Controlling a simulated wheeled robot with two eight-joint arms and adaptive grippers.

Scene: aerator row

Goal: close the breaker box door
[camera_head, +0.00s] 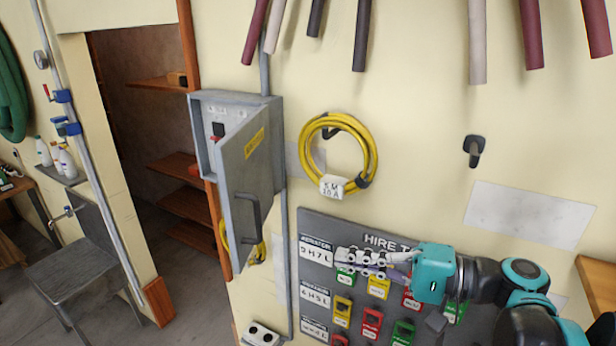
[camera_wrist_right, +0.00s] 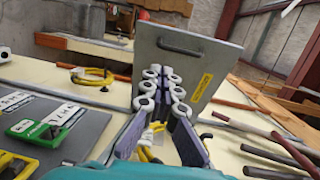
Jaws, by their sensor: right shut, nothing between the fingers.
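The grey breaker box (camera_head: 206,103) is mounted on the cream wall. Its door (camera_head: 245,165) stands partly open, swung out from the box's right side, with switches showing inside at the left. The door carries a dark bar handle (camera_head: 252,215) and a yellow label. In the right wrist view the door (camera_wrist_right: 220,65) stands beyond the fingers. My right gripper (camera_head: 340,257) is shut and empty, in front of the hire board, to the right of the door and apart from it in the head view. It also shows in the wrist view (camera_wrist_right: 163,75). My left gripper is out of view.
A yellow cable coil (camera_head: 373,155) hangs right of the box. The hire board (camera_head: 318,290) with coloured tags lies behind my right gripper. Hoses (camera_head: 478,45) hang above.

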